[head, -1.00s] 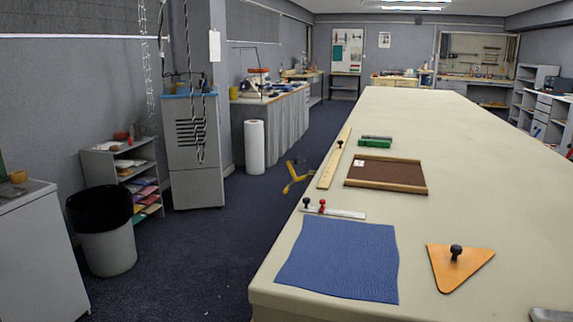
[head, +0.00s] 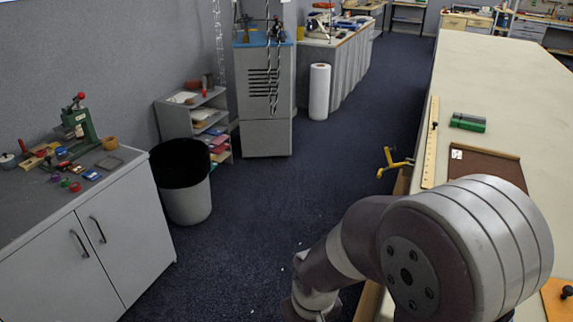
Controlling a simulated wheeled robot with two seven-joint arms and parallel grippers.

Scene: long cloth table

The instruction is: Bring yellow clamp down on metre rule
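The yellow clamp (head: 394,162) is at the long table's left edge, sticking out over the floor side. It is small, and I cannot tell whether any of it touches the rule. The metre rule (head: 430,150) is a long pale-yellow strip lying along that edge, with a small dark knob on it. One of my arms fills the lower middle and right of the head view, hiding the near part of the table. Neither of my grippers shows.
A green block (head: 467,122) and a brown framed tray (head: 487,166), partly behind my arm, lie right of the rule. An orange triangle (head: 556,297) with a dark knob is at bottom right. A bin (head: 187,200) and cabinet (head: 90,235) stand left; the floor between is clear.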

